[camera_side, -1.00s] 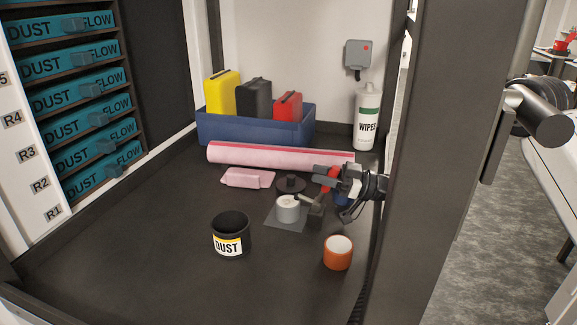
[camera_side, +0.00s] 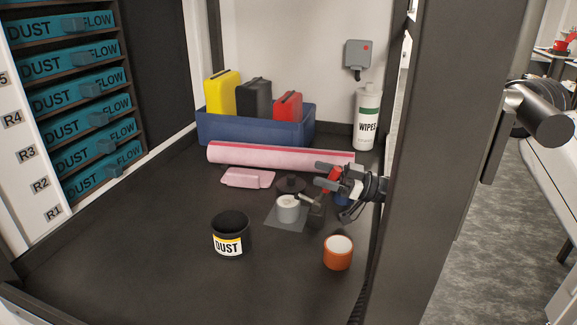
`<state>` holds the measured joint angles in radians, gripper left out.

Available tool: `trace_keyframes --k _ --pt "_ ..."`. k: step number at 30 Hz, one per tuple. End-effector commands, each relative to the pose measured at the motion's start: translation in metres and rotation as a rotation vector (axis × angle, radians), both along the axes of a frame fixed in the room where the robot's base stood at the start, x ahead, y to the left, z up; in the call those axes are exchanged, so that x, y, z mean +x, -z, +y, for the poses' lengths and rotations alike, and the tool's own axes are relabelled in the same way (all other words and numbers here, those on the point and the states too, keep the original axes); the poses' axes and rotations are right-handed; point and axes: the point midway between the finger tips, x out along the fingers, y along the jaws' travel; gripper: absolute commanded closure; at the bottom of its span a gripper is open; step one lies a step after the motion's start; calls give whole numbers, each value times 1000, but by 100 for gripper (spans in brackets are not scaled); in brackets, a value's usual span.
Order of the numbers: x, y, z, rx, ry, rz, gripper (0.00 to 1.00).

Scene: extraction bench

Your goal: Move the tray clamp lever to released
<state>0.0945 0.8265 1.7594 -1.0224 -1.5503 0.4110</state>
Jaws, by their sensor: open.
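A red grip (camera_side: 333,177), which looks like the clamp lever's handle, rises at the right of the work area above a dark block (camera_side: 316,213). My gripper (camera_side: 326,176) reaches in from the right, from behind the dark post. Its fingers are open and lie around or just in front of the red grip; I cannot tell if they touch it. The gripper hides part of the lever. A white cylinder (camera_side: 288,209) stands on a grey plate (camera_side: 274,220) left of the block, with a grey rod between them.
A black DUST cup (camera_side: 230,236) and an orange cup (camera_side: 338,253) stand in front. A pink roll (camera_side: 280,153), pink cloth (camera_side: 247,178) and black disc (camera_side: 291,184) lie behind. A blue bin (camera_side: 255,131) and wipes bottle (camera_side: 367,118) stand at the back. The front left is clear.

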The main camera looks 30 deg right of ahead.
Motion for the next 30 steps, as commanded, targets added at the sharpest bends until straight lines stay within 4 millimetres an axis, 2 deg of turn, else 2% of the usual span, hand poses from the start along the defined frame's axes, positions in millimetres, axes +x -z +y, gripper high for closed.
trace_keyframes --k 5,11,30 --pt "0 -10 0 0 0 -2 27" --pt "-1 -30 0 -1 1 -2 27" --pt "-47 -85 -7 0 1 -1 27"
